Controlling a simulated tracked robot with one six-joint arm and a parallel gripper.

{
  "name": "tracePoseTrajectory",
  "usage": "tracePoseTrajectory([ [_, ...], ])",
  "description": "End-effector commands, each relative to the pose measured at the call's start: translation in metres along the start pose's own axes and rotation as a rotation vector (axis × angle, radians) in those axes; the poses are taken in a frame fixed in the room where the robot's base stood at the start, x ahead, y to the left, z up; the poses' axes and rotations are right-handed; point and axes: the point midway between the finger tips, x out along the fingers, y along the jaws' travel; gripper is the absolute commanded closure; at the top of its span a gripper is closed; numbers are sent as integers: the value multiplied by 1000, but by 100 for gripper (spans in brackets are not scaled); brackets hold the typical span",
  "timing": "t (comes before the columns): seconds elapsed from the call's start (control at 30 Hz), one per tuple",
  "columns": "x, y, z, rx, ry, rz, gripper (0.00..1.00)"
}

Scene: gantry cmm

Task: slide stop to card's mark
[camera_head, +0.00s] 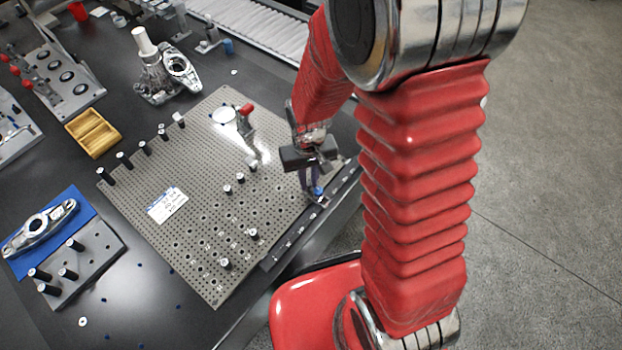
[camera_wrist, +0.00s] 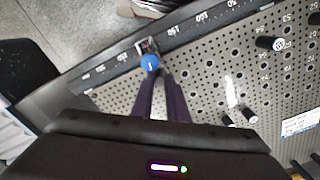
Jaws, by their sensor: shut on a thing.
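The stop with its blue knob (camera_wrist: 151,62) sits on the dark scale rail (camera_wrist: 190,38) along the edge of the perforated plate. My gripper (camera_wrist: 160,80) is shut on the stop's blue knob. In the wrist view the stop is left of the printed 100 on the rail.
The perforated plate (camera_head: 205,165) carries several black pins and a red-handled clamp (camera_head: 245,112). A wooden tray (camera_head: 93,133), metal castings and a blue mat (camera_head: 72,202) lie to the left. The rail's upper side is clear beside the stop.

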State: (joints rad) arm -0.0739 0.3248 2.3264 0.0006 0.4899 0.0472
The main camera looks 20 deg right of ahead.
Motion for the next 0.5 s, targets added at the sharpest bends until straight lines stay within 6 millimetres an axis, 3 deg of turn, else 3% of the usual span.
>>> tracePoseTrajectory([
  [0.17,0,-2,-1,-5,3,0,100],
  [0.2,0,-2,-1,-7,3,0,86],
  [0.5,0,-4,0,-11,1,0,67],
])
